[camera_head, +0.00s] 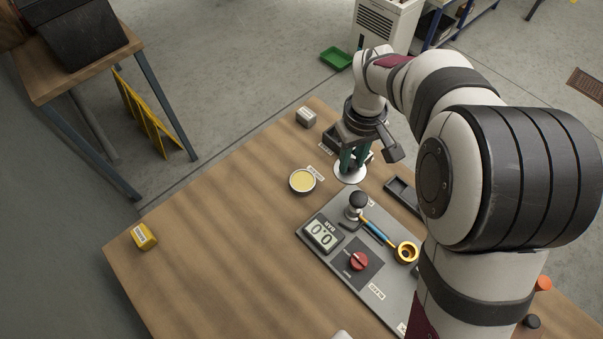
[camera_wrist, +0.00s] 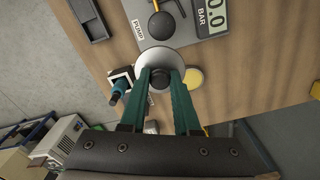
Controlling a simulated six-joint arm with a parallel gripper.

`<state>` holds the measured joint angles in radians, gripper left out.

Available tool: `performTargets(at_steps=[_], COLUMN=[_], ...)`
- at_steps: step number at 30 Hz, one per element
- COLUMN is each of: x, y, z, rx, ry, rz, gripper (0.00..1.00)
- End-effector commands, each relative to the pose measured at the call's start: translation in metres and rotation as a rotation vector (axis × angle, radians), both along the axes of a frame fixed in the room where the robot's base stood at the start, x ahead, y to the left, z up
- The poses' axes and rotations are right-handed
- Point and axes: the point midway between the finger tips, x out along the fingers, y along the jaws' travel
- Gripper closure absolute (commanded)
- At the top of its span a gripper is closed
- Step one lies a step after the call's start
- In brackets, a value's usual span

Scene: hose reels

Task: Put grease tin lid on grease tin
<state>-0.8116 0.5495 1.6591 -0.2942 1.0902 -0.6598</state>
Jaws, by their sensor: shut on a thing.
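The grease tin (camera_head: 302,181) stands open on the wooden table, a round pale tin with yellow grease inside. In the wrist view the tin (camera_wrist: 194,78) shows just right of my fingers, partly hidden. The grease tin lid (camera_head: 342,176) is a whitish disc with a dark knob. My gripper (camera_head: 352,160), with green fingers, is shut on the lid's knob, pointing down. The lid (camera_wrist: 160,54) looks level between the fingertips (camera_wrist: 160,78). It is beside the tin, to its right in the head view, not over it. I cannot tell how high it is above the table.
A grey panel (camera_head: 318,258) with a gauge (camera_head: 323,234), a black-knobbed pump (camera_head: 357,202) and a red knob (camera_head: 359,261) lies in front. A dark tray (camera_head: 403,194) is at right. A white block (camera_head: 306,117) and yellow block (camera_head: 144,237) stand on the table.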

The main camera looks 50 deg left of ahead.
Motion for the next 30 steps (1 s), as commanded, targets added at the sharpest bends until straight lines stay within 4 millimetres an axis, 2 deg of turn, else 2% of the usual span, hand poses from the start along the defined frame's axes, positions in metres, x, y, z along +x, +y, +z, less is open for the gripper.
performTargets(at_steps=[6,11,18,29,30], x=[-0.033,-0.046,-0.048,-0.048,-0.048], y=[0.060,0.087,0.091,0.091,0.091], z=[-0.042,-0.059,-0.099,-0.105,-0.105], rx=[-0.002,-0.001,-0.003,-0.001,-0.001], ry=[0.002,0.000,0.001,0.001,0.000], rz=[0.007,0.003,0.000,0.000,0.000], gripper=[1.00,1.00,1.00,1.00,0.66])
